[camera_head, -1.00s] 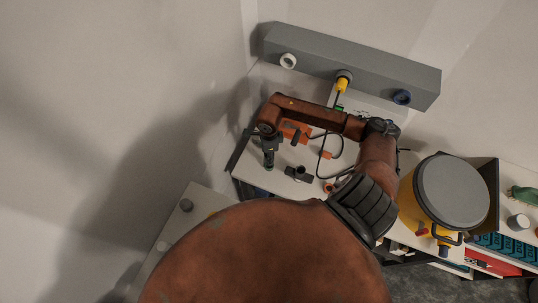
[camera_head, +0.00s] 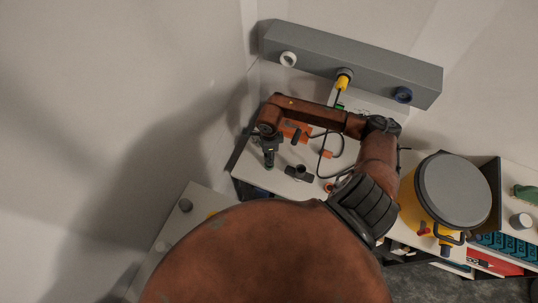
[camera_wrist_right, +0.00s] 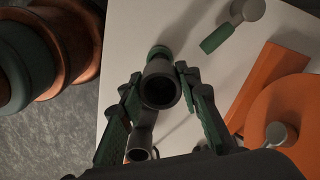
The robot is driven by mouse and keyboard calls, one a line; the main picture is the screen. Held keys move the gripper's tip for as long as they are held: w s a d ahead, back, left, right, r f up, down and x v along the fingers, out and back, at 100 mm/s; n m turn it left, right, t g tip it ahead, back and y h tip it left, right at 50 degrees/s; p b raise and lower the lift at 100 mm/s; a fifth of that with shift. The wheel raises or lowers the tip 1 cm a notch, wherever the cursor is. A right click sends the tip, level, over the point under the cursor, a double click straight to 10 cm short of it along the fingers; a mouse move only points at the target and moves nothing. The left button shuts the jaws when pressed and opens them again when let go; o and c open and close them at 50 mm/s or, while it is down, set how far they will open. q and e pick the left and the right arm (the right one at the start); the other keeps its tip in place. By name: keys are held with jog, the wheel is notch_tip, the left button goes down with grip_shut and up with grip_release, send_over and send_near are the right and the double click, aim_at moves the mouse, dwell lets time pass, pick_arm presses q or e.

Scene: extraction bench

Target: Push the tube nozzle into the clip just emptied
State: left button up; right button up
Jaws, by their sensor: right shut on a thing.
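My right gripper (camera_head: 269,160) points down over the left part of the white bench. In the right wrist view its green-padded fingers (camera_wrist_right: 165,110) are shut on a dark round tube nozzle (camera_wrist_right: 160,85), whose open end faces the camera. A green tip shows just beyond it. A second dark pipe end (camera_wrist_right: 138,153) shows below, between the fingers. In the head view a dark forked piece (camera_head: 298,173) lies on the bench just right of the gripper; I cannot tell whether it is the clip. Whether the nozzle touches any clip is hidden. My left gripper is not in view.
Orange pieces (camera_wrist_right: 270,95) lie beside the gripper. A grey-and-green knobbed piece (camera_wrist_right: 220,38) sits nearby. A black hose (camera_head: 322,150) loops over the bench (camera_head: 262,183). A grey wall box (camera_head: 375,78) stands behind, and a yellow drum with grey lid (camera_head: 454,190) at the right.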

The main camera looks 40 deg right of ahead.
jog(key=shift+f+b, duration=0.65)
jog(key=shift+f, duration=0.2)
jog(key=o, duration=1.3)
jog(key=shift+o, duration=0.2)
jog(key=shift+r, duration=0.1)
notch_tip(320, 180, up, 12)
